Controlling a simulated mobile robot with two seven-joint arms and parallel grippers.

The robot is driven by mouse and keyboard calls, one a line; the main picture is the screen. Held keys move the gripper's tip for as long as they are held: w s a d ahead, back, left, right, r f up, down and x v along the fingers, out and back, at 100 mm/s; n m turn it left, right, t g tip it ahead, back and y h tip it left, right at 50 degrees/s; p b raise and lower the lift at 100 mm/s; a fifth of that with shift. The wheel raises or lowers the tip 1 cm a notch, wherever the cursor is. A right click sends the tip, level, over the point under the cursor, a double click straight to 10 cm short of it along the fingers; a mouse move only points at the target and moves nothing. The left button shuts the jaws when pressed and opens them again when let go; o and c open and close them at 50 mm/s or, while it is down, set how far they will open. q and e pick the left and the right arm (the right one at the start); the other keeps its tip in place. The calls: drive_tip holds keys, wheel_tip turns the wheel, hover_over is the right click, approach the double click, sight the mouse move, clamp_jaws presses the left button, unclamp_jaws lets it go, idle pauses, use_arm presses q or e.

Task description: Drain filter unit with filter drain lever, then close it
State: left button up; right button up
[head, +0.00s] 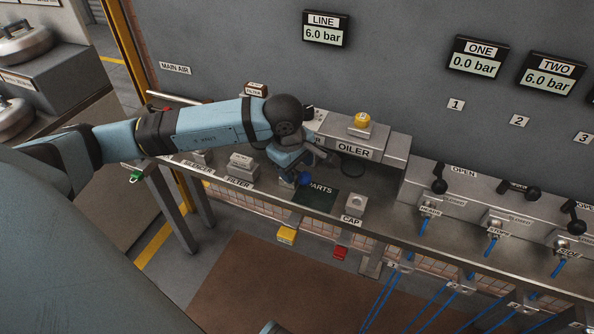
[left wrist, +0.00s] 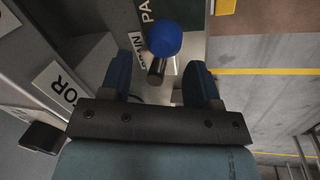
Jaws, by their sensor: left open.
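A lever with a round blue knob (left wrist: 163,38) on a short dark shaft shows in the left wrist view. In the head view the blue knob (head: 304,179) is just below my left gripper (head: 298,172), by the dark PARTS mat (head: 325,194). In the wrist view my left gripper (left wrist: 160,66) is open, one finger on each side of the shaft; the knob is just beyond the fingertips. I cannot tell whether the fingers touch it. A partly hidden label (left wrist: 139,52) is beside the shaft.
An OILER unit (head: 356,150) stands right of my left gripper. A block labelled FILTER (head: 241,164) and a CAP block (head: 355,204) stand on the bench. Yellow (head: 287,235) and red (head: 341,253) tags hang at its front edge. The LINE display (head: 326,28) reads 6.0 bar.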

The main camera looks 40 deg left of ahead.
use_arm(q)
drive_tip(key=shift+w+f, duration=0.15)
drive_tip(key=shift+f, duration=0.75)
drive_tip(key=shift+c, duration=0.2)
